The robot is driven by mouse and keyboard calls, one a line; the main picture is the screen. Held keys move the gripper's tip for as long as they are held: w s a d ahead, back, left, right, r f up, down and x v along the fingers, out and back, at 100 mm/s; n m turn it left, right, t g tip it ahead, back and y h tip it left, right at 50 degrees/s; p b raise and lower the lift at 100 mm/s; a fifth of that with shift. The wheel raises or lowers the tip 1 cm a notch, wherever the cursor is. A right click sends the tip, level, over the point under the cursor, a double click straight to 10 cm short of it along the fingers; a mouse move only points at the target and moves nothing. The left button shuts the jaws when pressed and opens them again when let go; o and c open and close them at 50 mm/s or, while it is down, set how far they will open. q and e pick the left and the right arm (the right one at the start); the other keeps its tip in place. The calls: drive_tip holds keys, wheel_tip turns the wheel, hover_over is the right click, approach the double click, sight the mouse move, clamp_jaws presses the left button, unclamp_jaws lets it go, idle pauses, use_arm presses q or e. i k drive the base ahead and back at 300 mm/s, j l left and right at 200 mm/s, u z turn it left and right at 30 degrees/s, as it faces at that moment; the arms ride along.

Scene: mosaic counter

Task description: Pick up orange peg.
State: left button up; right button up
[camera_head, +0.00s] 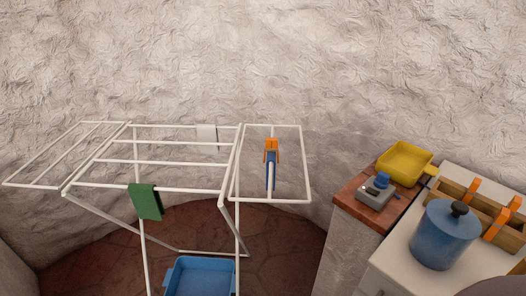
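An orange peg (271,145) sits on the right wing of a white drying rack (165,188). It is at the top of a narrow blue item (270,178) that hangs there, and appears clipped to it. Neither of my grippers is in view.
A green cloth (146,202) and a white cloth (207,138) hang on the rack. A blue basin (200,278) is below it. At the right, a counter holds a yellow tray (405,162), a grey device with a blue top (376,192), a blue pot (442,238) and a wooden box with orange parts (458,198).

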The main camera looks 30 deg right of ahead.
sight(503, 215)
drive_tip(key=z, duration=2.5)
drive_tip(key=k+z, duration=0.1)
drive_tip(key=k, duration=0.5)
drive_tip(key=z, duration=1.2)
drive_tip(key=j+z, duration=0.15)
drive_tip(key=z, duration=0.3)
drive_tip(key=k+j+z, duration=0.1)
drive_tip(key=z, duration=0.35)
drive_tip(key=k+j, duration=0.4)
drive_tip(key=j, duration=0.15)
drive_tip(key=k+j, duration=0.4)
drive_tip(key=j, duration=0.15)
